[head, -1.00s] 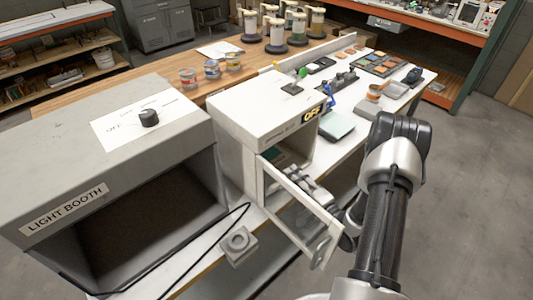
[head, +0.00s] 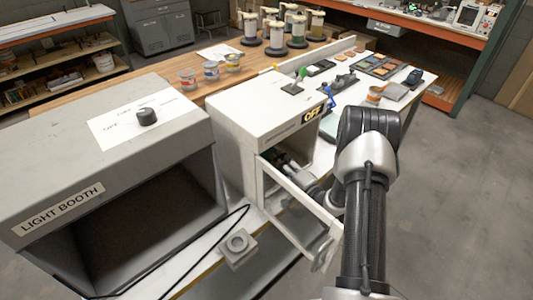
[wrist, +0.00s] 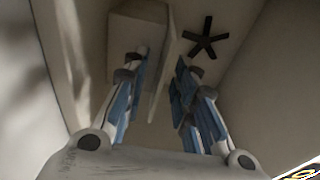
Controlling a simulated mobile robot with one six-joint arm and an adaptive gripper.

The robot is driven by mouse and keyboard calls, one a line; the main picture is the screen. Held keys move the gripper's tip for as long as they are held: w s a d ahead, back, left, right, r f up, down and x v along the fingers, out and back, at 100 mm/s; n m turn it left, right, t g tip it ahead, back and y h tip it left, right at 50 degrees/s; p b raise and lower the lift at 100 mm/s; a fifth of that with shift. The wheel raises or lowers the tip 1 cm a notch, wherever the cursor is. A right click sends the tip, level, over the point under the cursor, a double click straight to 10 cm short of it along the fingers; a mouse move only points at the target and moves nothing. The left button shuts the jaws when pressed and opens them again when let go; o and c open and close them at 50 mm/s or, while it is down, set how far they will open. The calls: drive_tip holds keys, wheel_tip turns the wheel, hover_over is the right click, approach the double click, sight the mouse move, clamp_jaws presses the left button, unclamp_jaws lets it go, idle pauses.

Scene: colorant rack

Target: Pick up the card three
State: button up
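My gripper (wrist: 162,72) is open inside the white cabinet (head: 232,150), whose door (head: 300,215) stands open. In the wrist view a thin pale upright panel (wrist: 161,75) shows edge-on between the two blue-padded fingers, with a visible space to the right finger. It may be the card, but no number or face is readable. It stands beside a beige block (wrist: 136,38). Contact with the left finger cannot be told. In the head view my gripper is partly in the cabinet opening, and the inside is mostly hidden by the cabinet, door and arm.
A black star-shaped fan (wrist: 206,38) is on the cabinet's inner wall. The cabinet carries an OFF display (head: 313,114). The grey light booth (head: 110,180) stands at left. A small grey block (head: 237,246) and a black cable lie in front. Cups and trays crowd the bench behind.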

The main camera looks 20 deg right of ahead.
clamp_jaws()
idle(0.4)
